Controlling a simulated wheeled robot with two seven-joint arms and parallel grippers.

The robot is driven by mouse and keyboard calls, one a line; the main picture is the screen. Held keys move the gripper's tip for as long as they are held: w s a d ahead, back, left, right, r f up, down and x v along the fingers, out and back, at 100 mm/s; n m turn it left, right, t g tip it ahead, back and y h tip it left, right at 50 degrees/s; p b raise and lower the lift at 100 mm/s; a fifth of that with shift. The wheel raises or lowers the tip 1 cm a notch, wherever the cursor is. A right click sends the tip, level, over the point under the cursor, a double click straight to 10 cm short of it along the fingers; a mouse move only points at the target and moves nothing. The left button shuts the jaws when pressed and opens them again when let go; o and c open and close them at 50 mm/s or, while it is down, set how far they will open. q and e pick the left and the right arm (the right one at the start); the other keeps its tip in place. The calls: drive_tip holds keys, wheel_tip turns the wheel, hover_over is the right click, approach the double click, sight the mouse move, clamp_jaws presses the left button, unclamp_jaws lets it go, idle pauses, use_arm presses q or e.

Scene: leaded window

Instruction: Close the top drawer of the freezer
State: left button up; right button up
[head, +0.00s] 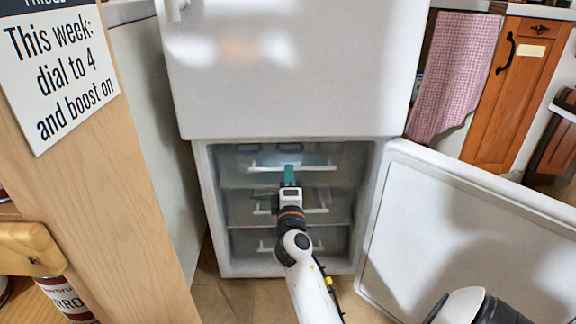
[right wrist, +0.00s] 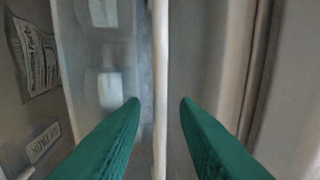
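The freezer (head: 210,215) is the lower compartment of a white appliance, and its door (head: 470,235) stands open to the right. The top drawer (head: 238,180) is translucent, with a long white handle (head: 318,168); how far out it sits is hard to tell. My right gripper (head: 289,172) is at the middle of this handle, teal fingers pointing into the freezer. In the right wrist view its fingers (right wrist: 160,101) are apart, with a pale upright strip (right wrist: 160,60), likely the handle, in the gap between them. I cannot tell whether they touch it. My left gripper is not in view.
Lower drawers with white handles (head: 268,247) sit below. The closed upper door (head: 290,70) is above. A wooden panel with a sign (head: 60,70) stands at left. In the right wrist view, a printed packet (right wrist: 35,55) lies at left. Floor shows before the freezer.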

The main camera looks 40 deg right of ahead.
drive_tip(key=shift+x, duration=1.7)
clamp_jaws()
